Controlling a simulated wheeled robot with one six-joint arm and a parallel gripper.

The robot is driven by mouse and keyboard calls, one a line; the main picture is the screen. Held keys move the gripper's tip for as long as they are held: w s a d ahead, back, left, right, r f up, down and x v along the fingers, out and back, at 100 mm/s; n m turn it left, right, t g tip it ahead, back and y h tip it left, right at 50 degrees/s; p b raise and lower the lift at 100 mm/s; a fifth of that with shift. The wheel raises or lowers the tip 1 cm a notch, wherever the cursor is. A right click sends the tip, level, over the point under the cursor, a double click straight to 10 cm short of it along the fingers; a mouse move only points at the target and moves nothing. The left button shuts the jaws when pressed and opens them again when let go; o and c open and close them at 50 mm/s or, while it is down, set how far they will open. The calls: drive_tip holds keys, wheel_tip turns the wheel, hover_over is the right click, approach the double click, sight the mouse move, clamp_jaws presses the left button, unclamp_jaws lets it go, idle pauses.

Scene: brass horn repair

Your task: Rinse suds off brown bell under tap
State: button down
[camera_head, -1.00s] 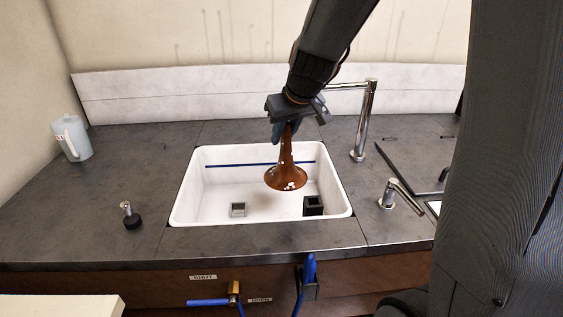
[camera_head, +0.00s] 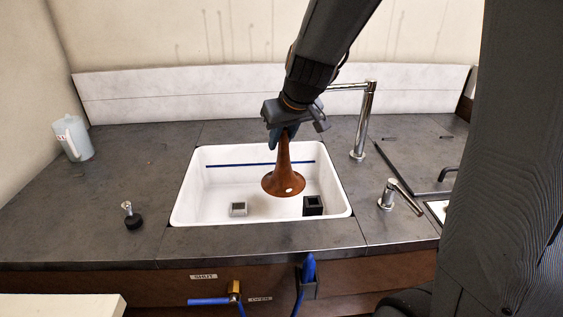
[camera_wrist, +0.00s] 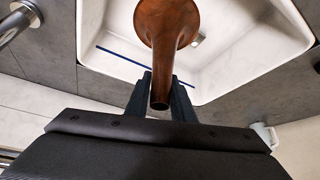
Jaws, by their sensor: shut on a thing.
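The brown bell (camera_head: 284,176) hangs flare-down over the white sink (camera_head: 180,205). My gripper (camera_head: 281,132) is shut on its narrow upper end, and the wrist view shows the two fingers (camera_wrist: 160,98) on either side of the bell's tube (camera_wrist: 165,60). One white suds patch (camera_head: 289,190) shows on the front of the flare; the side facing away is hidden. The chrome tap (camera_head: 367,115) stands behind the sink to the right, its spout running left behind my wrist. The spout's end is hidden, and I see no clear water stream.
A grey block (camera_head: 238,209) and a black block (camera_head: 313,205) sit in the sink. A blue line marks its back wall. A short chrome lever (camera_head: 400,192) stands to the right. A blue-handled valve (camera_head: 233,293) is below the counter.

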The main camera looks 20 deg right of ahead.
drive_tip(key=shift+s+a, duration=0.2)
drive_tip(key=shift+s, duration=2.7)
drive_tip(key=shift+r, duration=0.1)
drive_tip(key=p, duration=0.4)
approach(280, 161)
drive_tip(key=s, duration=0.3)
drive_tip(key=shift+w+a, duration=0.15)
drive_tip(key=shift+a, duration=0.1)
